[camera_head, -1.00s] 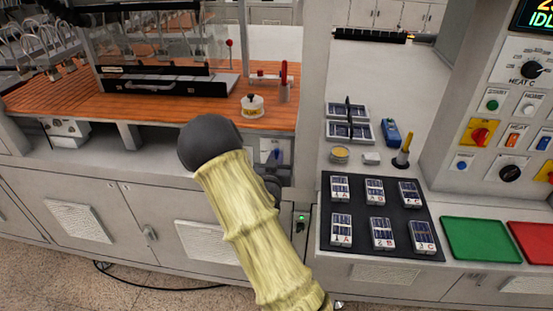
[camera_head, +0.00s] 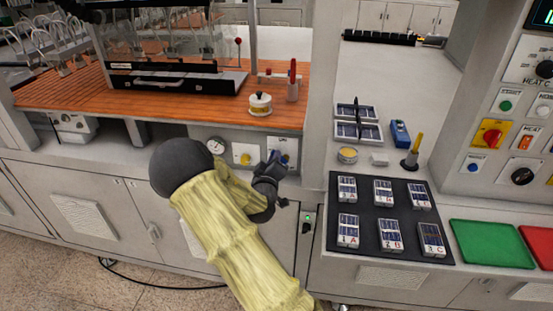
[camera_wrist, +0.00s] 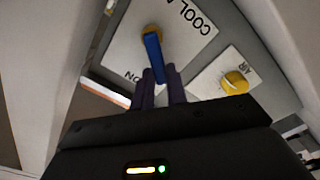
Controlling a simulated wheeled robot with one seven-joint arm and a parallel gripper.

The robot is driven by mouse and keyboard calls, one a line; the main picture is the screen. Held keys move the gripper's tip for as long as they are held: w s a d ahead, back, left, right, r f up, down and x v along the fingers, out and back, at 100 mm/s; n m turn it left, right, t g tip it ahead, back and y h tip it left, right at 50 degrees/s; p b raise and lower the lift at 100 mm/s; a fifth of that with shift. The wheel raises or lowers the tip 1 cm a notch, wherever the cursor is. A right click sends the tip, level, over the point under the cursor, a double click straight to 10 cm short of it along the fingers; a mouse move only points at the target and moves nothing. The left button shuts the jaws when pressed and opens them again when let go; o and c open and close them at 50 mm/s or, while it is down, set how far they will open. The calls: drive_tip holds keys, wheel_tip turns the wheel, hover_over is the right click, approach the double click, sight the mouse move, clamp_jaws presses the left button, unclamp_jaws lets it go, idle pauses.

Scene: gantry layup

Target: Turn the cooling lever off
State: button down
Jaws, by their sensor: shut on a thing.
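The cooling lever (camera_wrist: 153,52) is a blue handle on a yellow hub, mounted on a white plate (camera_wrist: 181,35) lettered "COOL". An "ON" mark is beside the handle's free end. In the wrist view my gripper (camera_wrist: 160,75) has its two dark fingers on either side of that end, shut on it. In the head view my gripper (camera_head: 271,164) is at the plate on the front of the bench, below the wooden top. The lever is mostly hidden there by the gripper. Any "OFF" mark is not readable.
A yellow knob (camera_wrist: 235,83) on a plate marked "AIR" is beside the lever; it also shows in the head view (camera_head: 242,155), next to a round gauge (camera_head: 216,145). A white pot (camera_head: 260,104) stands above on the wooden top (camera_head: 185,112). A black mat (camera_head: 375,260) with labelled packs is to the right.

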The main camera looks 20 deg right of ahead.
drive_tip(key=n, duration=0.1)
drive_tip(key=f+n, duration=0.1)
drive_tip(key=n, duration=0.2)
drive_tip(key=shift+w+a+f+n, duration=0.25)
drive_tip(key=shift+a+n, duration=0.05)
drive_tip(key=shift+a, duration=0.1)
drive_tip(key=shift+f+n, duration=0.3)
drive_tip(key=shift+n, duration=0.55)
drive_tip(key=shift+f+n, duration=0.25)
drive_tip(key=shift+n, duration=0.6)
drive_tip(key=c, duration=1.4)
unclamp_jaws()
drive_tip(key=p+v, duration=0.3)
drive_tip(key=v, duration=1.4)
drive_tip(key=shift+a, duration=0.2)
